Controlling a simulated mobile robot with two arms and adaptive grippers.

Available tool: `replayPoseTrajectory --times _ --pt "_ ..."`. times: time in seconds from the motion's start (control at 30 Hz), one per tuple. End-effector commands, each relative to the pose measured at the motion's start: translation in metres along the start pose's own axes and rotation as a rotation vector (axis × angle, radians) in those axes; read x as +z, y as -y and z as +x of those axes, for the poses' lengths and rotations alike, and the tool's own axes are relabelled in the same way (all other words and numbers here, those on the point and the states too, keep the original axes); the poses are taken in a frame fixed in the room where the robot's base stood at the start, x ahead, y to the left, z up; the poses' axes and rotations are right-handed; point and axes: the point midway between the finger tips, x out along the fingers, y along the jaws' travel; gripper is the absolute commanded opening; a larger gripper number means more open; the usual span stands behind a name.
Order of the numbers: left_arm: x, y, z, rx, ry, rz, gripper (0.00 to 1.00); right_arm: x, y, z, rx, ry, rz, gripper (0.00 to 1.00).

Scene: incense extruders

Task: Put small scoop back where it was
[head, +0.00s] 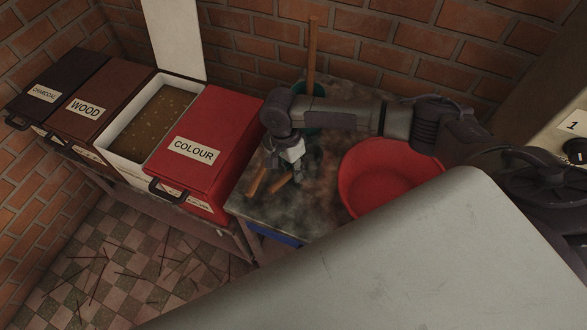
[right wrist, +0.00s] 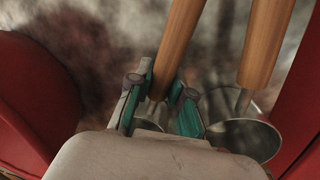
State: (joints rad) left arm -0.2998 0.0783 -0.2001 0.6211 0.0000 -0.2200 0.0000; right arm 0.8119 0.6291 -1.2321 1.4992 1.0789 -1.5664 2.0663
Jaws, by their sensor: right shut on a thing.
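My right gripper (head: 291,172) is low over the stained table's left part, beside the red COLOUR box. In the right wrist view its teal-padded fingers (right wrist: 160,105) are shut around the lower wooden handle of a scoop (right wrist: 177,50). That handle also shows in the head view (head: 280,183). The held scoop's metal part is mostly hidden by my gripper; whether it touches the table I cannot tell. A second scoop with a wooden handle (right wrist: 265,45) and a wide metal cup (right wrist: 243,138) lies next to it; its handle shows left of the held one (head: 257,181).
A red bowl (head: 362,190) stands on the table (head: 322,180), right of my gripper. The COLOUR box (head: 207,135) is close on the left. Behind stands a green vessel (head: 312,90) with an upright wooden stick (head: 312,50). An open bin (head: 112,140) holds brown material.

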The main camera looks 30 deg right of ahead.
Motion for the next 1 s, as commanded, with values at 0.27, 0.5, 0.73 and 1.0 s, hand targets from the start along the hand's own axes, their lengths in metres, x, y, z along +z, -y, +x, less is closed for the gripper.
replayPoseTrajectory --times 0.27,0.5,0.73,1.0 --pt "0.000 0.001 -0.001 -0.002 0.001 0.001 0.40 0.000 0.000 0.002 0.000 0.000 0.000 0.30" --pt "0.001 0.002 -0.001 -0.002 0.001 0.001 0.40 0.000 0.000 0.002 0.000 0.000 0.000 0.45" --pt "0.001 0.002 0.001 -0.002 0.002 0.001 0.40 0.000 0.000 -0.003 -0.001 0.000 0.001 0.45" --pt "0.002 0.002 0.007 -0.002 0.002 0.001 0.40 0.000 0.001 -0.051 -0.004 0.000 0.000 0.45"
